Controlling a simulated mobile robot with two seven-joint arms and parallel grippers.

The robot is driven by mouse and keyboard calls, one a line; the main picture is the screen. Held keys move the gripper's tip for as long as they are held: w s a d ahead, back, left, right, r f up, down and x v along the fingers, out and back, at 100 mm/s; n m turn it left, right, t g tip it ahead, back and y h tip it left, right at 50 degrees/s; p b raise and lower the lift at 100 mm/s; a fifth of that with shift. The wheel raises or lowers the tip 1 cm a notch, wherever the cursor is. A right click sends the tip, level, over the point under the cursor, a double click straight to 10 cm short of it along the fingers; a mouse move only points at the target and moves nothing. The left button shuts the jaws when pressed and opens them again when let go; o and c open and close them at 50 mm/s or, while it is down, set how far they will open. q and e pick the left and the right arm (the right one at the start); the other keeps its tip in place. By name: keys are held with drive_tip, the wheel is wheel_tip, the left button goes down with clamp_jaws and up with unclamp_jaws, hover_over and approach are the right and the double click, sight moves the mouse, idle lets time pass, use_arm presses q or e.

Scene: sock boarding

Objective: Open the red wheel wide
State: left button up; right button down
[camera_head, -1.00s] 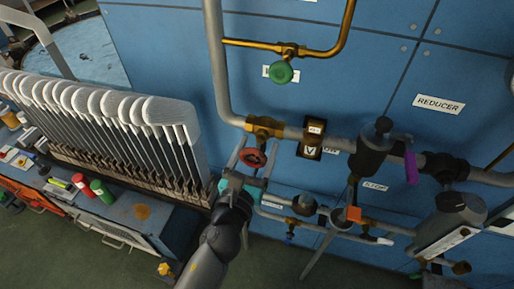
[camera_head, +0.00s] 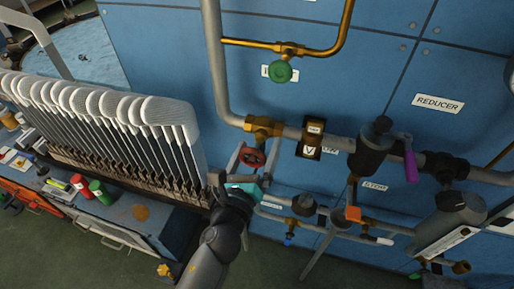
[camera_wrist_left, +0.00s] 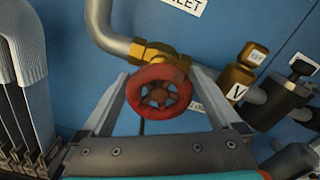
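The red wheel (camera_head: 252,157) sits on a brass valve (camera_head: 263,126) on the grey pipe at the blue wall. My left gripper (camera_head: 246,156) is at the wheel, its fingers reaching up on both sides of it. I cannot tell whether a finger touches the rim. My right gripper is in neither view.
A rack of white sock boards (camera_head: 110,110) stands close to the left of my arm. A green wheel (camera_head: 280,72) is above. A black valve with a purple lever (camera_head: 410,165) is to the right, with lower pipes and an orange-handled valve (camera_head: 352,214).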

use_arm(q)
drive_tip(key=b+v, duration=0.5)
drive_tip(key=v, duration=1)
drive_tip(key=shift+s+a, duration=0.1)
drive_tip(key=shift+s, duration=0.05)
idle(0.3)
